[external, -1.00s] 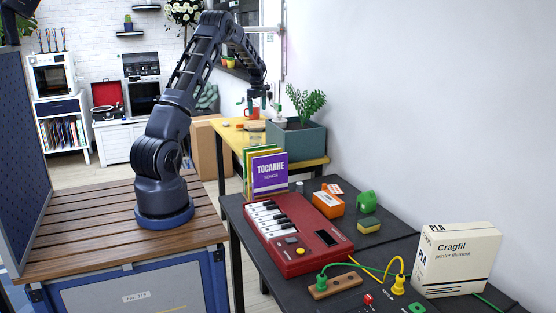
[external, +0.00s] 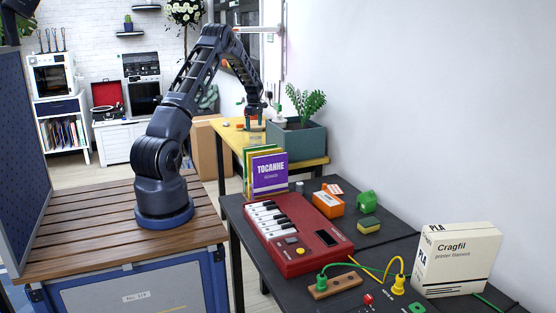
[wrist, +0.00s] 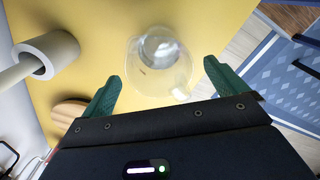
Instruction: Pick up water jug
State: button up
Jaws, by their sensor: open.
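The water jug (wrist: 150,75) is clear glass and stands on the yellow table. In the wrist view I look down into its round mouth, and its handle appears at the lower right. In the external view the jug (external: 256,138) is small and faint, just below my gripper (external: 254,121). My gripper (wrist: 162,72) is open and empty, with one green finger on either side of the jug's lower part in the wrist picture. I cannot tell whether the fingertips are level with the jug or above it.
A white cylindrical object (wrist: 50,54) and a round wooden piece (wrist: 70,111) lie left of the jug in the wrist view. A planter (external: 299,142) stands right of my gripper. Upright books (external: 269,174) and a red keyboard (external: 297,236) occupy the nearer dark table.

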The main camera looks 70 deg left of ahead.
aim_at(254, 129)
notch_tip(254, 129, down, 4)
jog(key=shift+s+a+r, duration=0.1)
jog(key=shift+r, duration=0.1)
jog(key=shift+c, duration=0.4)
jog(key=c, duration=1.2)
jog(key=shift+o, duration=0.2)
jog(key=shift+r, duration=0.15)
notch_tip(254, 129, up, 20)
